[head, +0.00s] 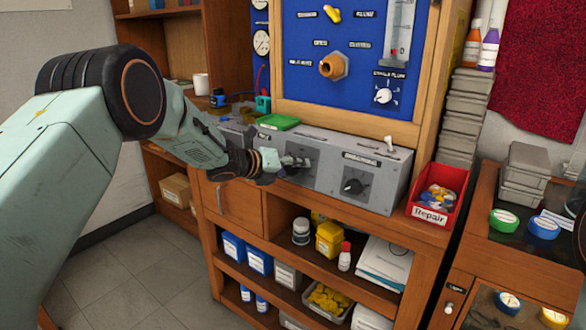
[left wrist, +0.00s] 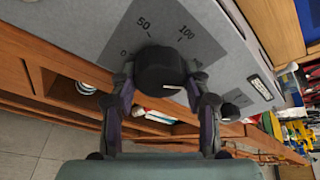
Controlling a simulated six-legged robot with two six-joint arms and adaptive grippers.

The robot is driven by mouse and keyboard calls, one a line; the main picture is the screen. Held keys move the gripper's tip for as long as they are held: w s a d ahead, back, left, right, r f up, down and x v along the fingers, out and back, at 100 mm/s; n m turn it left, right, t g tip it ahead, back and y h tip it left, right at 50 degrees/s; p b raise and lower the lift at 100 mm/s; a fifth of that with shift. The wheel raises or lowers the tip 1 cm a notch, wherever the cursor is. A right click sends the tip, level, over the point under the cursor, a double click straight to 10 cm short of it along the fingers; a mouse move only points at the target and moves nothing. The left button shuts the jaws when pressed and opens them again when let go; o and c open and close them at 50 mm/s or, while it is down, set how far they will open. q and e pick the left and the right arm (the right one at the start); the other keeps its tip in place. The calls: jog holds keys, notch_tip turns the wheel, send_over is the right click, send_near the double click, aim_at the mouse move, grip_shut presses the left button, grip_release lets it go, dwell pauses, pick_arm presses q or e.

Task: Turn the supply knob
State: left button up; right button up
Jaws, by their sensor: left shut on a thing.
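The grey console (head: 325,165) stands on the wooden bench with dark square dial plates on its sloped front. My left gripper (head: 291,161) reaches in from the left to the middle dial plate and hides the knob there in the head view. In the left wrist view a black round knob (left wrist: 160,68) sits on a dial plate marked 0, 50 and 100. My left gripper (left wrist: 162,82) is shut on this knob, a finger on each side. A white pointer line shows on the knob's lower right. My right gripper is not in view.
A second black knob (head: 353,186) is to the right on the console; it also shows in the left wrist view (left wrist: 236,98). A toggle switch (head: 388,142) stands on top. A red Repair bin (head: 433,200) is beside the console; a blue panel (head: 300,70) rises behind.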

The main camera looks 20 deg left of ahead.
pick_arm(q)
jog(key=o, duration=1.2)
jog(key=shift+c, duration=0.2)
jog(key=v, duration=1.2)
jog(key=shift+s, duration=0.1)
